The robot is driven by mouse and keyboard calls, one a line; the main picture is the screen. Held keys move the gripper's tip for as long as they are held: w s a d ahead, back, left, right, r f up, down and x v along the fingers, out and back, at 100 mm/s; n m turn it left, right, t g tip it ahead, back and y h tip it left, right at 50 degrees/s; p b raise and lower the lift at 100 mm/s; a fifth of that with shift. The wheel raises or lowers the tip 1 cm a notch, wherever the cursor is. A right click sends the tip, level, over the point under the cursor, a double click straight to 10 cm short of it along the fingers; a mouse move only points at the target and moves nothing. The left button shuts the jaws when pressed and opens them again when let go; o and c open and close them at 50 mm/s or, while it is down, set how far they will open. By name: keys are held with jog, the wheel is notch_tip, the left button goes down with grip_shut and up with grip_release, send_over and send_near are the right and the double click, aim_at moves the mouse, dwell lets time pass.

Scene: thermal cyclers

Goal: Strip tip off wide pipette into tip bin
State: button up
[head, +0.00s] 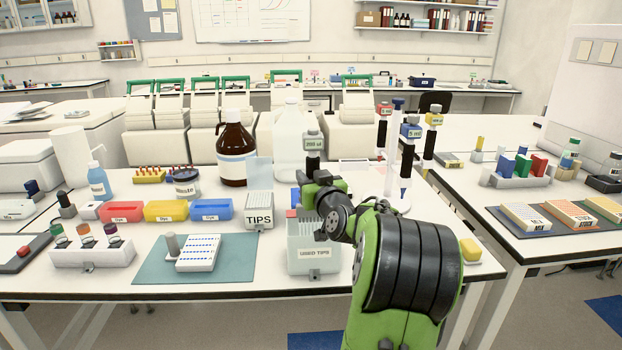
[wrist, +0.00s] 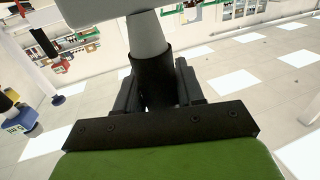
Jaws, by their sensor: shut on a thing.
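My gripper (head: 322,190) is shut on a pipette (head: 313,142) with a grey head and a black grip; its label seems to read 200 µl. The pipette stands about upright above the used-tips bin (head: 313,254), a pale grey box at the table's front. My gripper and arm hide the pipette's lower end, so I cannot see a tip or how far it is from the bin. In the wrist view my gripper's dark fingers (wrist: 156,92) close around the pipette's black grip (wrist: 151,64), below its grey body.
A TIPS box (head: 259,213) stands left of the bin. A teal mat with a white rack (head: 198,252) lies further left. A stand (head: 391,165) with other pipettes rises at the right. A brown bottle (head: 236,150) stands behind.

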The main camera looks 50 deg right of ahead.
aim_at(316, 143)
jog(key=shift+w+d, duration=0.15)
jog(key=shift+d, duration=0.05)
jog(key=shift+r, duration=0.45)
dwell(0.4)
jog(key=shift+a+f, duration=0.1)
jog(key=shift+b+v, duration=0.55)
jog(key=shift+v, duration=0.2)
jog(key=shift+a, duration=0.15)
jog(key=shift+w, duration=0.1)
jog(key=shift+r+p, duration=2.8)
jog(key=shift+r, duration=1.8)
